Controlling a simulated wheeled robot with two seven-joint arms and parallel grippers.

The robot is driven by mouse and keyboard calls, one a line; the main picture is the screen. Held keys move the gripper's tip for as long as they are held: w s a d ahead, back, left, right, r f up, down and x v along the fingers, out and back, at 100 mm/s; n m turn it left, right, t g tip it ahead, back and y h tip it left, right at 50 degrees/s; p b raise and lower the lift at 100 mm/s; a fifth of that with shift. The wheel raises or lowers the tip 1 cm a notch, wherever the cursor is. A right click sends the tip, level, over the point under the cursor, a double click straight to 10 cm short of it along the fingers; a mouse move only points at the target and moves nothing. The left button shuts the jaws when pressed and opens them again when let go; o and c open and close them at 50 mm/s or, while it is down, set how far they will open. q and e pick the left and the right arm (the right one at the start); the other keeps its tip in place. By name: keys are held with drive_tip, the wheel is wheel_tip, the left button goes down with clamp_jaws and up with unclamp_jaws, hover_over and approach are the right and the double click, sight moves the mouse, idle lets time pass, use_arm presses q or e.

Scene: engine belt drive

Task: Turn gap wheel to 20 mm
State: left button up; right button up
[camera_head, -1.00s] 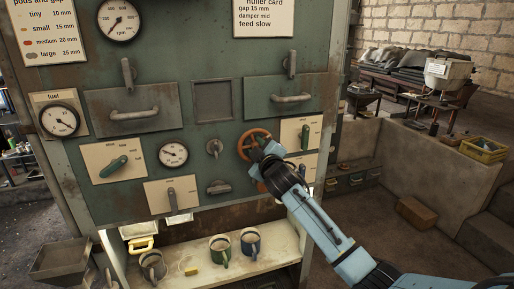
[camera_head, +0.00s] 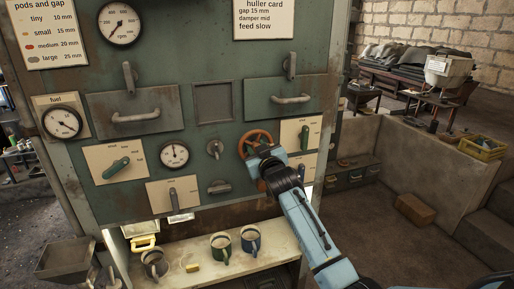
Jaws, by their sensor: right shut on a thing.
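The orange-brown handwheel (camera_head: 249,136) is on the green panel, right of centre. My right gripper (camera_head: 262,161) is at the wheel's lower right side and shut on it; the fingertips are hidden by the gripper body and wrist. A small round gauge (camera_head: 174,155) with a white face is left of the wheel, and its needle points roughly up. Its numbers are too small to read. My left gripper is not in view.
A card (camera_head: 45,38) lists medium as 20 mm; the huller card (camera_head: 264,18) reads gap 15 mm. Levers on plates, such as the green one (camera_head: 119,167), and a knob (camera_head: 215,148) are nearby. Mugs (camera_head: 221,246) stand on the shelf below.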

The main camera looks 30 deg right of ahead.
idle(0.4)
drive_tip(key=o, duration=0.7)
drive_tip(key=v, duration=1.3)
drive_tip(key=shift+s+b, duration=0.25)
drive_tip(key=shift+b, duration=0.1)
